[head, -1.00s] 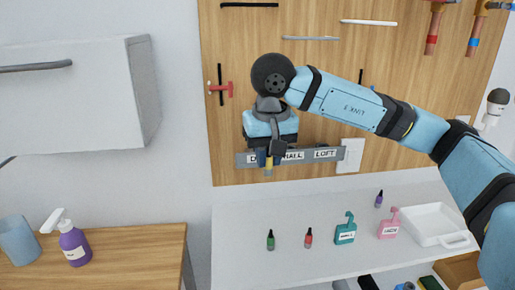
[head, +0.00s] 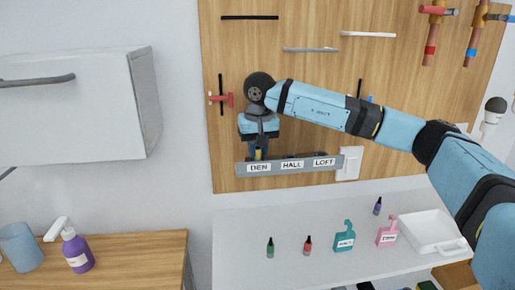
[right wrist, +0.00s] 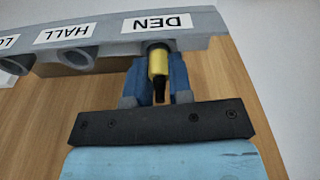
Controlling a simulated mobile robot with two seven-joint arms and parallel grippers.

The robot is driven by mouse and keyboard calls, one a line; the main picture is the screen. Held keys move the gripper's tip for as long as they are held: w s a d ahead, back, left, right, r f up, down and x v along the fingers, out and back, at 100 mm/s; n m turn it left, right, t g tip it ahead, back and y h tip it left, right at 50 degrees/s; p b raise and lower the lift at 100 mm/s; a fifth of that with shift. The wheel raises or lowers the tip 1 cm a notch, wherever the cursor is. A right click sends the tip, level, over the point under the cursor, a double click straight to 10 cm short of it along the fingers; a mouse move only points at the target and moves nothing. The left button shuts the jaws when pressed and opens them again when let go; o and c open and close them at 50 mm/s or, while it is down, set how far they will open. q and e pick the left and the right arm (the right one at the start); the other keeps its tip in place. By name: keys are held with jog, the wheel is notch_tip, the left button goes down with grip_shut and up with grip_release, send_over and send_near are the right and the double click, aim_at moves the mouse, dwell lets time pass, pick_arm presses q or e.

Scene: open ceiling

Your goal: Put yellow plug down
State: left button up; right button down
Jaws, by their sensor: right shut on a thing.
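The yellow plug (head: 258,154) is held in my right gripper (head: 257,153), just above the DEN end of the grey labelled strip (head: 286,167). In the right wrist view, the yellow plug (right wrist: 158,64) stands between the two blue fingers of my right gripper (right wrist: 160,84). One end of it meets the strip (right wrist: 110,42) beside the DEN label. I cannot tell how deep it sits there. Round openings show beside the HALL label (right wrist: 65,32) and near the third label. My left gripper is not in view.
The strip is on a wooden board (head: 330,80) with a red-handled tool (head: 221,99) and rods. A white cabinet (head: 75,105) stands left.

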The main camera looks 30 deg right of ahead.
jog(key=shift+f, duration=0.2)
jog(key=shift+f, duration=0.1)
jog(key=shift+f, duration=0.1)
jog(key=c, duration=1)
grip_release()
jog(key=shift+c, duration=0.2)
